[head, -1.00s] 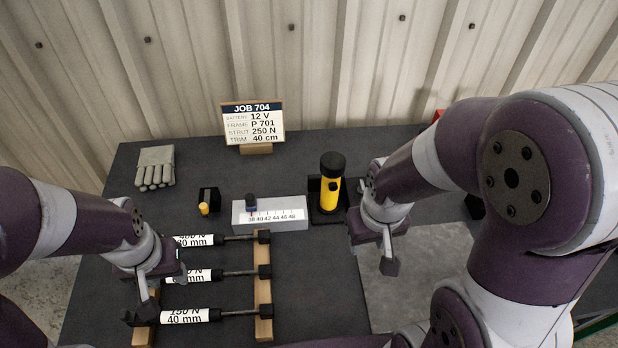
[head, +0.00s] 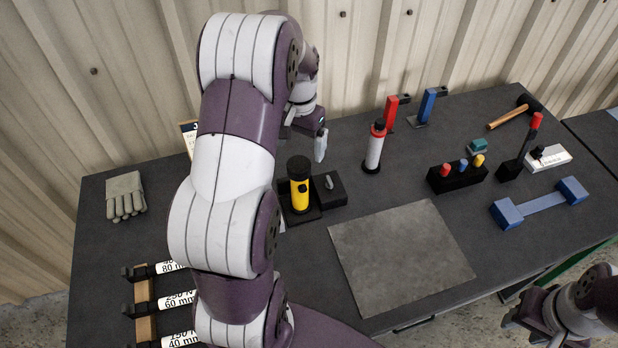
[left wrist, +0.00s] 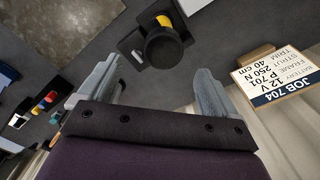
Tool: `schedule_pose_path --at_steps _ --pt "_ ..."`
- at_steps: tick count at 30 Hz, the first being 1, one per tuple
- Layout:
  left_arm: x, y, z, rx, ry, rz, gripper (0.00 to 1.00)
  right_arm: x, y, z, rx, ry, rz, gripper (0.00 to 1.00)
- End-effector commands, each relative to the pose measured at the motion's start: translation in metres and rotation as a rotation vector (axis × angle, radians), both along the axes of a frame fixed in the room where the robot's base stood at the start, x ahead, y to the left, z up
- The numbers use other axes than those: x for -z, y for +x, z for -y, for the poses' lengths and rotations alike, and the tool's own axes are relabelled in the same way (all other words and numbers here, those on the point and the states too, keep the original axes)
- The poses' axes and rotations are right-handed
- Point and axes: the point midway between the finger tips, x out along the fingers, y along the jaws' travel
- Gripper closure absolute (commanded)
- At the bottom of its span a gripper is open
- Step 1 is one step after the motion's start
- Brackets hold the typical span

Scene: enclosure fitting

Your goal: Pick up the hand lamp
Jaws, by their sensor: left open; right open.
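The hand lamp (head: 300,194), yellow with a black head, stands upright in a black holder (head: 301,214) near the middle of the table. In the left wrist view its black head (left wrist: 165,47) is seen from above, ahead of and between my left gripper's spread fingers (left wrist: 155,82), apart from them. In the head view my left gripper (head: 304,147) is open and empty, behind and above the lamp. My left arm covers the table just left of the lamp. My right gripper (head: 518,330) is open at the lower right, off the table's front edge, far from the lamp.
A black block with a grey knob (head: 329,187) stands right beside the lamp. A white cylinder with a red top (head: 374,150) stands behind right. The job card (left wrist: 279,77) is near my left gripper. A grey mat (head: 400,258) lies clear. Labelled struts (head: 178,300) rest at left.

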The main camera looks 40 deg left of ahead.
Motion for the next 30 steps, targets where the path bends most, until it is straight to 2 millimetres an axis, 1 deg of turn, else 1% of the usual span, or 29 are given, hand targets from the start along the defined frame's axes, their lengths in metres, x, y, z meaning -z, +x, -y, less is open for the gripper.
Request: schedule_pose_path --at_steps 1,6,10,13,15,18,21,26,27,29,30 --pt "0.008 -0.001 -0.001 0.0 -0.003 -0.007 0.08 -0.006 0.0 0.0 0.0 0.0 0.0 0.57" --pt "0.046 -0.001 0.0 0.001 -0.001 -0.004 0.08 -0.015 0.0 0.0 0.0 0.0 0.0 0.57" --pt "0.062 0.0 -0.001 0.001 0.0 0.0 0.08 -0.018 0.0 0.0 0.0 0.0 0.0 0.57" --pt "0.075 0.0 -0.001 0.001 -0.001 -0.004 0.08 -0.03 0.0 0.0 0.0 0.0 0.0 0.57" --pt "0.088 0.001 -0.003 0.001 -0.001 -0.003 0.08 -0.039 0.0 0.0 0.0 0.0 0.0 0.57" --pt "0.107 0.002 -0.003 0.001 0.0 -0.001 0.08 -0.041 0.0 0.0 0.0 0.0 0.0 0.57" --pt "0.115 0.002 -0.003 0.001 0.001 0.002 0.08 -0.041 0.0 0.0 0.0 0.0 0.0 0.57" --pt "0.116 0.002 -0.003 0.001 0.001 0.003 0.08 -0.04 0.0 0.0 0.0 0.0 0.0 0.57" --pt "0.116 0.002 -0.003 0.001 0.001 0.003 0.15 -0.04 0.0 0.0 0.0 0.0 0.0 0.57" --pt "0.116 0.002 -0.003 0.001 0.001 0.003 0.35 -0.04 0.0 0.0 0.0 0.0 0.0 0.57" --pt "0.116 0.002 -0.003 0.001 0.001 0.003 0.48 -0.04 0.0 0.0 0.0 0.0 0.0 0.57"
